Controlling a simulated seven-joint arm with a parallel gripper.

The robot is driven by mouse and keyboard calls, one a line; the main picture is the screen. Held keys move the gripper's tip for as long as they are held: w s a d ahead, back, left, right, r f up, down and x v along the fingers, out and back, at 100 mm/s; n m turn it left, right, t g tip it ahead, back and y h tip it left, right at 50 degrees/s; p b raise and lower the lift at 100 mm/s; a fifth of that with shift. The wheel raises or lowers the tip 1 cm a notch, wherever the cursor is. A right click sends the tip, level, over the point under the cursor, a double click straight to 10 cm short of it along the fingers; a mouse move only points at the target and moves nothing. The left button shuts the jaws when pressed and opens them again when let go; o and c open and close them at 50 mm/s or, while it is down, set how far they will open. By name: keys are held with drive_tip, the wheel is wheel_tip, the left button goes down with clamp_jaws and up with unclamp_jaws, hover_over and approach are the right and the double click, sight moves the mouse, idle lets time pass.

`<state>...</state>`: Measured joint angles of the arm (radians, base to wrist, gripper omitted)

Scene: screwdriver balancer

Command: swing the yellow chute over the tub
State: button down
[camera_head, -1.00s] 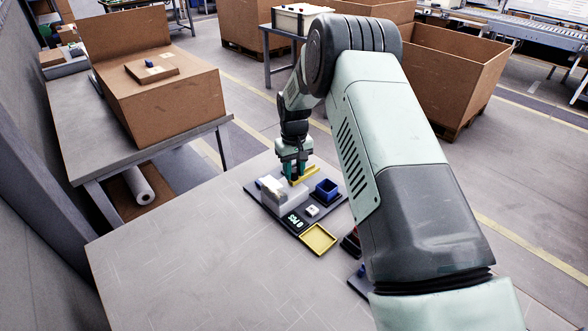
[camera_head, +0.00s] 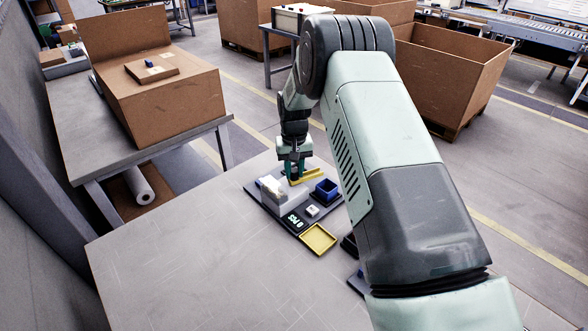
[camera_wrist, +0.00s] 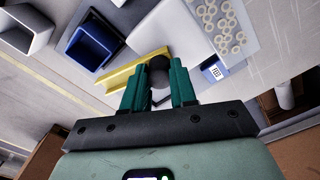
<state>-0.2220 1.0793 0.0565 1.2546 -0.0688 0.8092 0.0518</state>
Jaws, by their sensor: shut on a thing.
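The yellow chute (camera_head: 309,176) is a narrow channel on the device in front of my arm; it also shows in the wrist view (camera_wrist: 128,74). The blue tub (camera_head: 326,189) is a square open box beside it and also shows in the wrist view (camera_wrist: 93,42). The chute runs along the side of the tub, and its free end is not over the opening. My gripper (camera_wrist: 158,82) points down with its teal fingers shut on a dark round knob (camera_wrist: 158,65) at the chute's inner end. In the head view my gripper (camera_head: 294,170) partly hides that end.
A pale block with a clear tray of white rings (camera_wrist: 218,25) stands next to the chute. A display reading "0 PCS" (camera_head: 293,221) and a yellow tray (camera_head: 318,239) lie at the device's front. The table (camera_head: 200,255) is bare to the left.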

drive_tip(key=m, duration=0.3)
drive_tip(key=shift+m, duration=2.2)
drive_tip(key=c, duration=0.9)
unclamp_jaws()
wheel_tip(320, 180, up, 11)
